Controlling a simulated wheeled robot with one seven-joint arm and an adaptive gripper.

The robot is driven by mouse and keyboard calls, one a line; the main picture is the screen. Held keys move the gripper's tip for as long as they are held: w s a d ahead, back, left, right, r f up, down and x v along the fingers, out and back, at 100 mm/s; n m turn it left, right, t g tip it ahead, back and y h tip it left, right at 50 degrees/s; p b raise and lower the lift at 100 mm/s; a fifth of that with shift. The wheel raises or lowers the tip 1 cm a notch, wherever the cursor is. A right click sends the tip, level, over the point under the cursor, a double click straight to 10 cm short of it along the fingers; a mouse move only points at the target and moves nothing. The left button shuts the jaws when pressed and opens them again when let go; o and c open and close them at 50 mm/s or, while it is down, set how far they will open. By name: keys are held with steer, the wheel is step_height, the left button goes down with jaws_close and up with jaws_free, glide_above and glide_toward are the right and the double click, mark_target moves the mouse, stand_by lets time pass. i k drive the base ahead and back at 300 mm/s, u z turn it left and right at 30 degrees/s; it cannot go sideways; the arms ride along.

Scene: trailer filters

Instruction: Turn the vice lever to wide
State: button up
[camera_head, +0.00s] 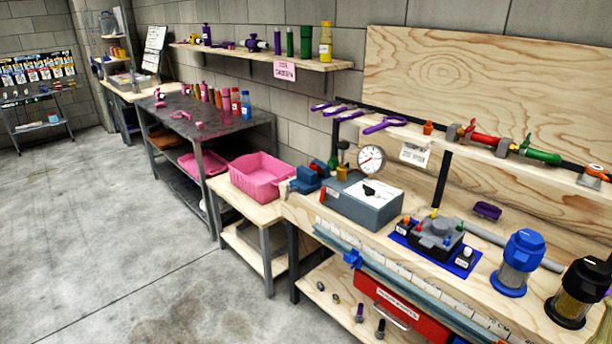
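A small blue vice (308,178) sits at the left end of the wooden workbench (285,205), next to a pink bin. A pale, cream-coloured part shows at its left side; the vice is too small here to tell its lever or how that lever is set. I cannot make out any wide marking. My gripper is not seen in this view.
On the bench stand a grey box (362,207) with a round gauge (371,158), a blue tray (462,271) with a grey device, and a blue-capped filter (519,262). A pink bin (262,176) stands on a lower table to the left. The concrete floor (110,240) is clear.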

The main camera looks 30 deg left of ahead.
mark_target(288, 190)
steer(key=u, duration=2.35)
steer(key=i, duration=3.45)
steer(key=z, duration=3.35)
